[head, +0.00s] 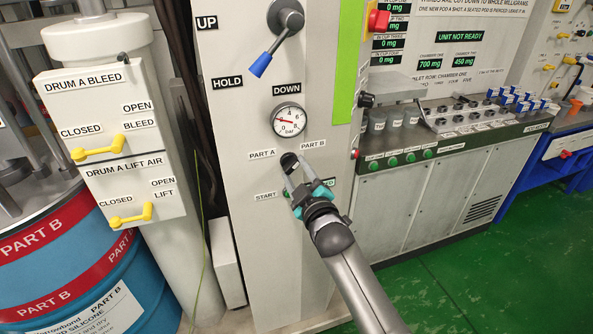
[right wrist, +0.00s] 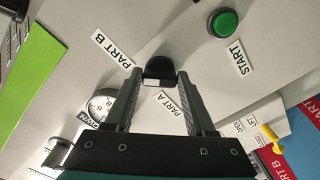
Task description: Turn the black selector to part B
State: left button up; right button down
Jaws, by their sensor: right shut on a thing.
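The black selector (head: 288,160) is on the grey panel, between the PART A label (head: 262,155) on its left and the PART B label (head: 314,144) on its upper right. In the right wrist view the selector (right wrist: 159,68) sits between my fingertips, with its white mark on the side nearer the PART A label (right wrist: 170,104). The PART B label (right wrist: 113,48) is at its upper left there. My right gripper (head: 296,172) is shut on the selector, one finger on each side. The fingers partly cover the selector in the head view. My left gripper is out of view.
The green START button (right wrist: 222,23) is close beside the selector; my gripper partly covers it in the head view. A gauge (head: 288,120) and a blue-tipped lever (head: 272,48) are above. A drum cabinet (head: 112,130) with yellow handles stands left.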

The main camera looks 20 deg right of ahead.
dwell(0.4)
jog(key=shift+c, duration=1.2)
grip_release()
jog(key=s+p, duration=0.1)
jog(key=s, duration=1.4)
jog(key=shift+s+d, duration=0.15)
jog(key=shift+d, duration=0.15)
jog(key=s+a+f+m+g+b, duration=0.15)
jog(key=s+f+g, duration=0.3)
jog(key=f, duration=1.25)
jog(key=s+f+m+g+b, duration=0.2)
jog(key=s+f+g, duration=0.3)
jog(key=f, duration=1.2)
jog(key=s+d+f+m+g, duration=0.1)
jog(key=s+f+g, duration=0.1)
jog(key=s+f, duration=0.4)
jog(key=s+f+m+g+b, duration=0.1)
jog(key=s+f+g, duration=0.2)
jog(key=s+f, duration=0.4)
jog(key=s+d+f+m+g+b, duration=0.1)
jog(key=s+f, duration=0.5)
jog(key=s, duration=1)
jog(key=shift+s+d+f+g+h, duration=0.2)
jog(key=shift+s+d+g+h, duration=0.15)
jog(key=shift+g, duration=0.4)
